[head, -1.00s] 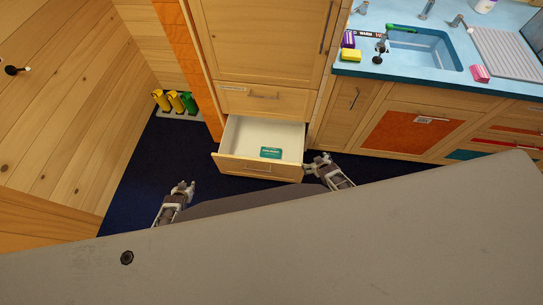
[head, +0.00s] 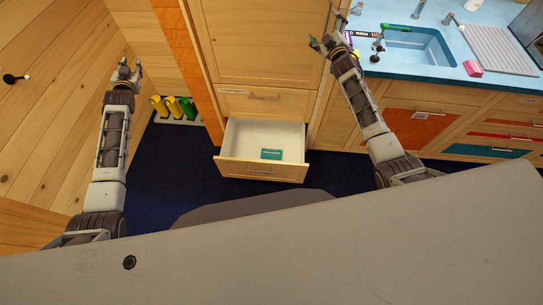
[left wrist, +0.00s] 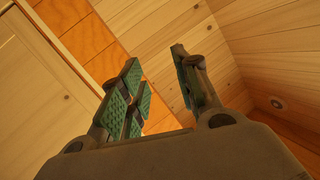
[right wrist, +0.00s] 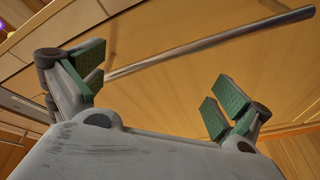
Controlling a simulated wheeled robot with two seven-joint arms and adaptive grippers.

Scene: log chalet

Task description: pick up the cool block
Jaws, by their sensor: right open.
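A small teal block (head: 271,154) lies flat in the open white drawer (head: 240,138) in the head view; its marking is too small to read. My left gripper (head: 129,68) is raised at the left in front of the log wall, far from the block. In the left wrist view its fingers (left wrist: 160,85) stand apart with nothing between them. My right gripper (head: 328,42) is raised by the tall cabinet's right edge, well away from the drawer. In the right wrist view its fingers (right wrist: 158,85) are wide apart and empty, with a long metal handle (right wrist: 210,45) beyond them.
The tall wooden cabinet (head: 260,45) rises above the drawer. A blue counter with a sink (head: 415,48) is at the right, holding a strip marked WARM and a pink block (head: 473,68). Yellow and green bottle-like things (head: 175,107) stand at the left. Dark floor lies before the drawer.

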